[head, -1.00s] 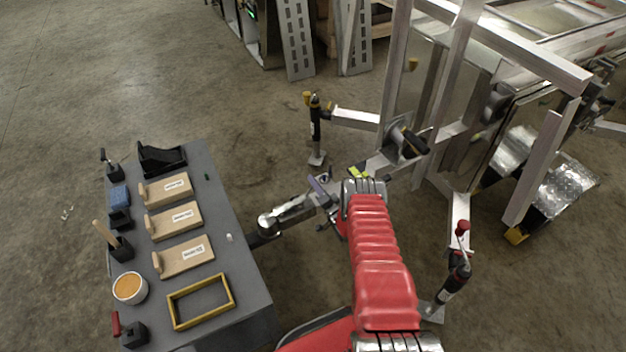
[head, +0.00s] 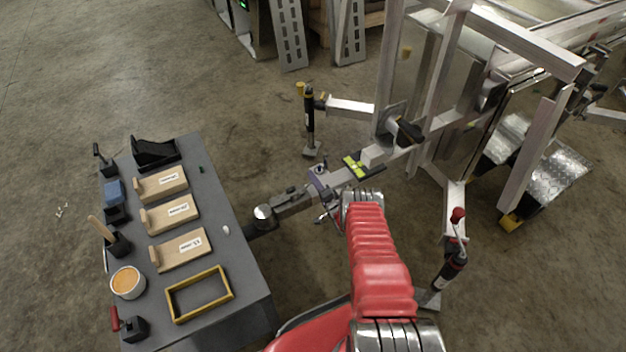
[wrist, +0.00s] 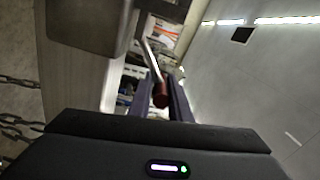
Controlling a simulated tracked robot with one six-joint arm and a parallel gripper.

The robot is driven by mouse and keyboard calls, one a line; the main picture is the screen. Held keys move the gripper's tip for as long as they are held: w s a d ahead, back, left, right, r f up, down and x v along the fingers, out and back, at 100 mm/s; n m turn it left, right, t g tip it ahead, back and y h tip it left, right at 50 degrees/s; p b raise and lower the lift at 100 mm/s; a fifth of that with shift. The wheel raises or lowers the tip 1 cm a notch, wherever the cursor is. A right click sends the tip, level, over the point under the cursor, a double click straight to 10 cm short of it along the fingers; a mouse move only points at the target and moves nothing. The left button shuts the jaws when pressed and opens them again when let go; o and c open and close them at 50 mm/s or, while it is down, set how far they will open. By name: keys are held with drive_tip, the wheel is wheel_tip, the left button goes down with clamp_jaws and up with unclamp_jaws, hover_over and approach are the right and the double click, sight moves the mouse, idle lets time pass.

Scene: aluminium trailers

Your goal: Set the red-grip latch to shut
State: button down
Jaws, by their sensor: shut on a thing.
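The red grip (wrist: 160,96) of the latch shows between the two dark purple fingers of my gripper (wrist: 161,95) in the wrist view. My gripper is shut on it. A thin metal rod (wrist: 152,58) runs up from the grip, beside a grey metal block (wrist: 90,22). In the head view my gripper (head: 318,184) is small, beside the trailer's drawbar (head: 337,181) near its coupling (head: 278,206). The red grip cannot be made out there. I cannot tell the latch's exact angle.
A grey workbench (head: 222,202) with wooden boards and a yellow frame (head: 199,294) stands left. A red-topped jack (head: 452,256) stands right of my arm and a yellow-topped jack (head: 309,122) behind the drawbar. Chains (wrist: 20,124) hang left in the wrist view. Floor is clear upper left.

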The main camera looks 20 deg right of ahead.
drive_tip(key=c, duration=2)
unclamp_jaws()
drive_tip(key=shift+s+a+f, duration=0.1)
drive_tip(key=shift+a+f, duration=0.1)
drive_tip(key=shift+f, duration=0.15)
drive_tip(key=o, duration=0.3)
drive_tip(key=shift+d+r, duration=0.15)
drive_tip(key=s, duration=0.9)
drive_tip(key=s+d, duration=0.1)
drive_tip(key=s, duration=0.3)
drive_tip(key=shift+s, duration=0.3)
